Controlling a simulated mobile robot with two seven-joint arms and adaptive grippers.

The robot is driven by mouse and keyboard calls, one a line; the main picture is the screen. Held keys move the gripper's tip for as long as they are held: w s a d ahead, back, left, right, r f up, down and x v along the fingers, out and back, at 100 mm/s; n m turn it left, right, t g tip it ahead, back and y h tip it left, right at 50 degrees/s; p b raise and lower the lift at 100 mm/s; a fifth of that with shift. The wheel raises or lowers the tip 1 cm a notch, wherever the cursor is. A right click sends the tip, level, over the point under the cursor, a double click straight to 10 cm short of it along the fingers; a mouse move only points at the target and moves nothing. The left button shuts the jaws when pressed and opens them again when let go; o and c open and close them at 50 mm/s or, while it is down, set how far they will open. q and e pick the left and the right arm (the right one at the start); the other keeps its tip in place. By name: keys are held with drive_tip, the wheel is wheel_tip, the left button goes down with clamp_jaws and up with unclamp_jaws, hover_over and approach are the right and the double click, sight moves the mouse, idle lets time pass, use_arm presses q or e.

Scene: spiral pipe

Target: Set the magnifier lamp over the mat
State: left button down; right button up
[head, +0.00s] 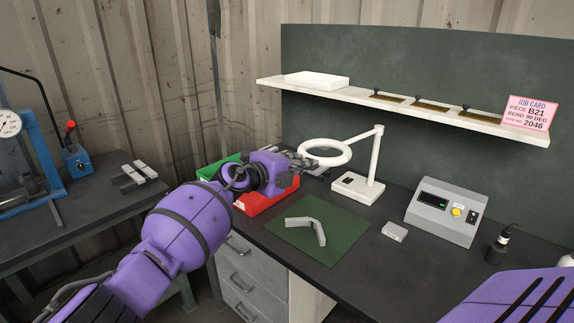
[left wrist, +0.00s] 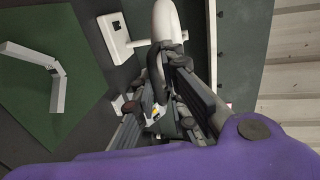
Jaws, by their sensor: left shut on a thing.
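The white magnifier lamp has its base (head: 358,188) on the bench behind the green mat (head: 345,257). Its ring head (head: 325,163) reaches left on a jointed arm and hangs above the bench, beyond the mat's back edge. My left gripper (head: 305,160) is shut on the left side of the ring. In the left wrist view, the fingers (left wrist: 172,55) close at the white ring (left wrist: 168,18), and the mat (left wrist: 35,35) lies to the left. A grey bent piece (head: 318,230) lies on the mat. My right gripper is not in view.
A red bin (head: 268,200) and a green bin (head: 215,171) stand by my left wrist. A grey control box (head: 445,212) and a small light block (head: 394,232) are right of the mat. A shelf (head: 400,110) runs above the bench.

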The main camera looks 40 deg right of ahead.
use_arm(q)
drive_tip(key=shift+s+f, duration=0.3)
drive_tip(key=shift+f, duration=0.4)
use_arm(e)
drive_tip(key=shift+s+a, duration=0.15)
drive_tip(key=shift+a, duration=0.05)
use_arm(q)
drive_tip(key=c, duration=2)
unclamp_jaws()
drive_tip(key=shift+c, duration=0.2)
drive_tip(key=shift+o, duration=0.7)
drive_tip(key=shift+s+r, duration=0.1)
drive_tip(key=shift+r, duration=0.15)
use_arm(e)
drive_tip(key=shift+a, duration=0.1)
use_arm(q)
drive_tip(key=shift+d+r, duration=0.1)
drive_tip(key=shift+r, duration=0.05)
drive_tip(key=shift+a+r, duration=0.15)
drive_tip(key=shift+a, duration=0.05)
drive_tip(key=v, duration=1.1)
drive_tip(key=shift+s+a, duration=0.15)
drive_tip(key=shift+a, duration=0.15)
